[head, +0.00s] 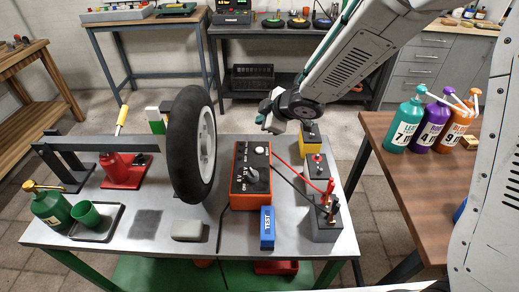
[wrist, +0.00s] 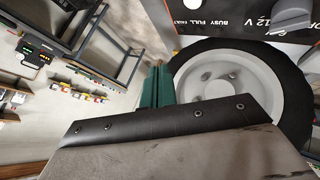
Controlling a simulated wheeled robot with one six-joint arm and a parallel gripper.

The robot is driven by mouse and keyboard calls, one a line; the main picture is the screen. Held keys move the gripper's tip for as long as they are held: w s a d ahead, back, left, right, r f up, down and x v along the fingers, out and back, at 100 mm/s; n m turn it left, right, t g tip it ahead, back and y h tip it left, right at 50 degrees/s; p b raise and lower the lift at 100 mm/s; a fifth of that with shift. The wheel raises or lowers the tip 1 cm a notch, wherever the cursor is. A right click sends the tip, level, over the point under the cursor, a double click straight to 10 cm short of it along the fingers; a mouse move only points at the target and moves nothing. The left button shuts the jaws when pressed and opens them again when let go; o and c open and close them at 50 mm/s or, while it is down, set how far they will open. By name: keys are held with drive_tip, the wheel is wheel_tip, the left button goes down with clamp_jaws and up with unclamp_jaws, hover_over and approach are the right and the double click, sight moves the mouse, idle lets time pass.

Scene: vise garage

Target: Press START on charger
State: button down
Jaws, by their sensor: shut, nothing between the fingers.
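The charger (head: 250,185) is an orange box with a dark face, standing on the grey workbench to the right of the upright wheel. Its face carries a large knob (head: 252,175) and a pale round button (head: 259,150) near the top; I cannot read a START label. In the wrist view, part of the charger's dark face (wrist: 225,14) with "BUSY FULL" and "12 V" lettering shows at the upper right, with the knob (wrist: 284,20) partly cut off. My gripper (head: 265,117) is shut and empty, appearing above the charger's top edge; its dark green fingers (wrist: 157,85) show no contact with it.
The wheel (head: 188,145) stands close on the charger's left. A blue TEST box (head: 267,228) stands in front. Red and black leads (head: 290,170) run right to a grey battery block (head: 318,222). A yellow box (head: 310,132) stands behind right. Bottles (head: 403,125) stand on the right table.

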sight(262, 151)
idle(0.3)
drive_tip(key=shift+f, duration=4.35)
drive_tip(key=shift+f, duration=0.1)
drive_tip(key=shift+f, duration=0.35)
drive_tip(key=shift+f, duration=0.4)
drive_tip(key=shift+r, duration=0.85)
drive_tip(key=shift+r, duration=0.1)
